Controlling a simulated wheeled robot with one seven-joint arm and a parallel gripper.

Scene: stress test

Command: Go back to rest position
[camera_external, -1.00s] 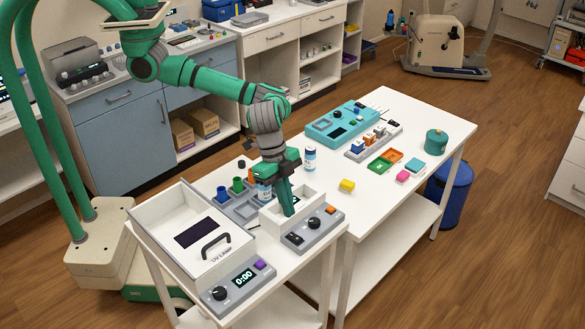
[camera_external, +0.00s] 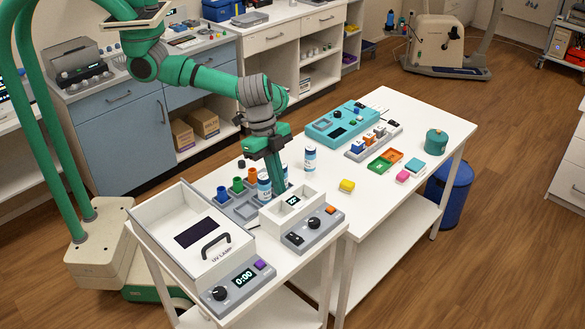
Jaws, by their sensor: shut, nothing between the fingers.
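My gripper (camera_external: 276,190) is shut and empty. It points down just behind the white box-shaped device (camera_external: 301,213) with the small display. My green and grey arm reaches in from the upper left. A white bottle with a blue band (camera_external: 264,185) stands just left of my gripper, in or beside the grey rack (camera_external: 243,211). Another such bottle (camera_external: 310,159) stands on the table to the right. Part of a further bottle is hidden behind my gripper.
The UV lamp box (camera_external: 196,237) stands at the front left of the white table. The rack bears blue, green and orange pieces. The table's front right is clear.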

